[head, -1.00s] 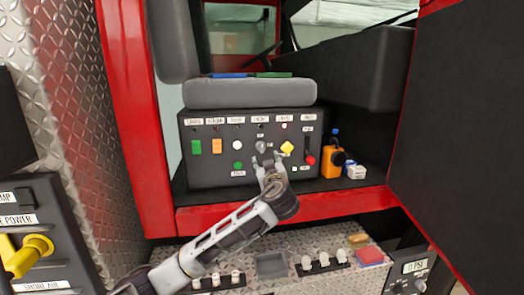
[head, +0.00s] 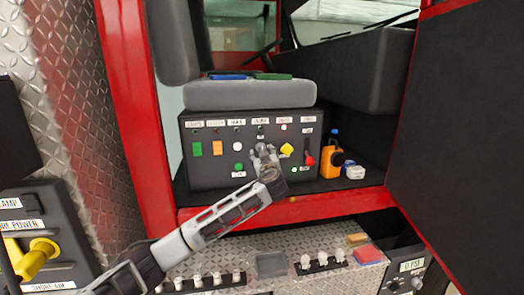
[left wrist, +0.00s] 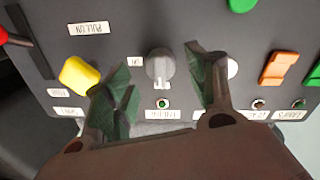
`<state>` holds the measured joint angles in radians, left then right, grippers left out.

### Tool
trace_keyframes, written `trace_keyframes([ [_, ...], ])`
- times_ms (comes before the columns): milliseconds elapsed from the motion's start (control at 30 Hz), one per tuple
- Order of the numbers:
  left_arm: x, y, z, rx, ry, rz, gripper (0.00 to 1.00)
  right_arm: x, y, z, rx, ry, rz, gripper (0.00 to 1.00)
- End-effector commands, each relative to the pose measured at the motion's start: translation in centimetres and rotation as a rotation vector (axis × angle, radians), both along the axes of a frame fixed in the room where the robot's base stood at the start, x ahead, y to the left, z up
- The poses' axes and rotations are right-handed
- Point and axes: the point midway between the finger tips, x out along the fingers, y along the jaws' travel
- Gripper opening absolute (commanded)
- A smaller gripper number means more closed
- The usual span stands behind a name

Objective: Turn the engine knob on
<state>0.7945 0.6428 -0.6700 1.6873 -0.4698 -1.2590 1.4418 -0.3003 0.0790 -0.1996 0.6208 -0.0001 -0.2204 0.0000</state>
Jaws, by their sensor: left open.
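The grey engine knob (left wrist: 160,68) sits on the dark control panel (head: 210,172), with its pointer along the picture's vertical in the left wrist view. In the head view the knob is partly hidden by my gripper. My left gripper (head: 265,152) is at the panel front. In the left wrist view its open green-padded fingers (left wrist: 161,88) stand on either side of the knob, with a visible gap to it on each side. A green lamp (left wrist: 162,104) is beside the knob, by its label. My right gripper is not in view.
A yellow knob (head: 286,150) is just right of my gripper, and a red lever (head: 310,160) is farther right. A white button (head: 237,147) and orange switch (head: 217,147) are to the left. An orange device (head: 330,162) stands beside the panel. A grey seat (head: 250,96) overhangs it.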

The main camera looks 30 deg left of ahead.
Motion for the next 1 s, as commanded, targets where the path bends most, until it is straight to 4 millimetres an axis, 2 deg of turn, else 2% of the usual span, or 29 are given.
trace_keyframes([
  [400,2.7,1.8,0.1,-0.001,0.001,0.001,0.57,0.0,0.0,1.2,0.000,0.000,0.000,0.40],
  [867,3.1,2.1,0.0,-0.001,-0.001,0.000,0.57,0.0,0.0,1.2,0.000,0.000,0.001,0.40],
  [1000,3.1,2.1,0.0,0.000,0.000,0.000,0.41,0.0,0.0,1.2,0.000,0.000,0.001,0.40],
])
